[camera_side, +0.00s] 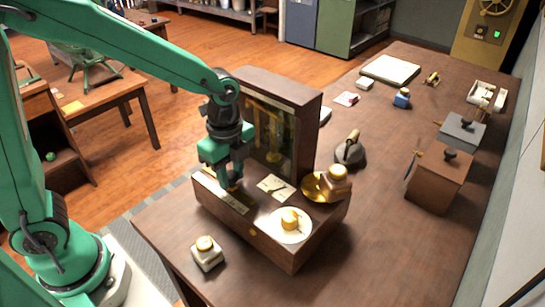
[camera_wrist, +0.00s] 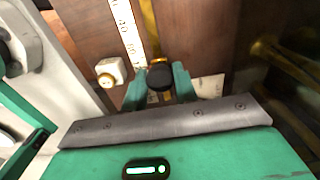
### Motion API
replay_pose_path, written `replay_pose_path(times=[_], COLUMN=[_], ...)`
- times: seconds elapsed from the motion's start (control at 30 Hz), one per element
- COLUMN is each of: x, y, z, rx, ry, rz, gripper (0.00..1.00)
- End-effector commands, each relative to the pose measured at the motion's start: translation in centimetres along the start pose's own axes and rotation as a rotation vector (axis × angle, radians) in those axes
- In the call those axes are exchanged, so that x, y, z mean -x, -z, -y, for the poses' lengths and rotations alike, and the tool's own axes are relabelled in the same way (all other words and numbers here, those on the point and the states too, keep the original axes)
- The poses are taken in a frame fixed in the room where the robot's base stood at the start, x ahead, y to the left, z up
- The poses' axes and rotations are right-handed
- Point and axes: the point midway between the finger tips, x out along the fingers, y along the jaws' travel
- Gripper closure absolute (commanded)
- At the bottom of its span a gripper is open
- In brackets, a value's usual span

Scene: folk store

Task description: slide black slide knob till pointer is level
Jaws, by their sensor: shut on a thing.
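The black slide knob (camera_wrist: 160,77) sits between the two fingers of my gripper (camera_wrist: 160,84) in the wrist view, and the gripper is shut on it. The knob is on a brass rail (camera_wrist: 150,22) beside a white numbered strip (camera_wrist: 126,28). In the side view my gripper (camera_side: 230,184) reaches down to the left part of the wooden balance box (camera_side: 245,222) and hides the knob. A pale card (camera_side: 276,187) with dark marks lies on the box top; I cannot make out a pointer or its tilt.
A white pan (camera_side: 290,236) and a brass pan (camera_side: 312,186) carry brass-coloured pieces at the box's right. A tall glass-fronted case (camera_side: 278,120) rises behind my gripper. A small white block (camera_side: 207,254) stands in front. A dark kettle-like weight (camera_side: 350,152) stands to the right.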

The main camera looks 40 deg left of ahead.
Motion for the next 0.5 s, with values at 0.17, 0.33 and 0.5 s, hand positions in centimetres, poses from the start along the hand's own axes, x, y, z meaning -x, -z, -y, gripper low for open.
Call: replay_pose_path(times=[0.17, 0.33, 0.5], x=[0.1, 0.1, 0.1], y=[0.6, 1.2, 1.8], z=[0.0, 0.0, 0.0], rx=[-0.002, -0.002, -0.002], ry=[0.0, 0.0, 0.001], rz=[0.0, 0.0, 0.0], gripper=[0.82, 0.82, 0.82])
